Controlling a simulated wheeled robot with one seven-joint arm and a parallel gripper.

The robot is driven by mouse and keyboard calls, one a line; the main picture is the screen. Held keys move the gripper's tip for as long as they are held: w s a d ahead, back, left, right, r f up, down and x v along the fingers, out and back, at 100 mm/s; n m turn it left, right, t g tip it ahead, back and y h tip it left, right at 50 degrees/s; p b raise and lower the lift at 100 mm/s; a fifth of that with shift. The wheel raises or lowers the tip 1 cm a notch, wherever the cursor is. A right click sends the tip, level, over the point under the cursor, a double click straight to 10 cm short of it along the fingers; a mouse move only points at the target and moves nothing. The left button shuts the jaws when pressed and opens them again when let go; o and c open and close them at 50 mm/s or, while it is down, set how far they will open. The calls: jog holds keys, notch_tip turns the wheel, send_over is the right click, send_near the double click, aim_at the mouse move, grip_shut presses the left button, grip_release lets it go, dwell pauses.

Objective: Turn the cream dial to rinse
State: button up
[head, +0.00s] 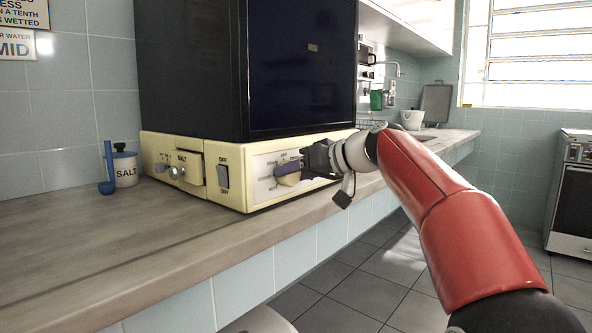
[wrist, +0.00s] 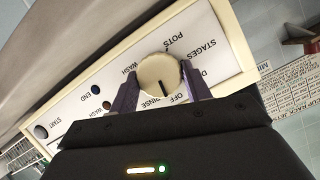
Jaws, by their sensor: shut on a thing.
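The cream dial (wrist: 158,72) sits on the white label plate of the machine's cream front panel (head: 255,196). In the wrist view its dark pointer mark points down the picture, towards the gap between the words RINSE and OFF. My gripper (wrist: 159,78) is shut on the dial, with one purple finger on each side of it. In the head view the dial (head: 289,181) is partly hidden by a purple finger, and my gripper (head: 287,170) reaches it from the right.
A dark-fronted machine body (head: 300,70) stands above the panel. Left of the dial are an OFF switch (head: 223,176) and a SALT panel with knobs (head: 183,168). A salt jar (head: 125,170) and blue spoon (head: 108,170) stand at the left. The front counter (head: 80,245) is clear.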

jog(key=shift+w+d+m+g+y+p, duration=0.15)
jog(key=shift+m+g+y+p, duration=0.5)
jog(key=shift+m, duration=0.45)
jog(key=shift+f+m+g+y+p, duration=0.1)
jog(key=shift+m+g+y+p, duration=0.4)
jog(key=shift+m, duration=0.9)
jog(key=shift+y, duration=0.25)
jog(key=o, duration=1)
jog(key=v, duration=0.7)
jog(key=shift+s+d, duration=0.2)
jog(key=shift+d, duration=0.15)
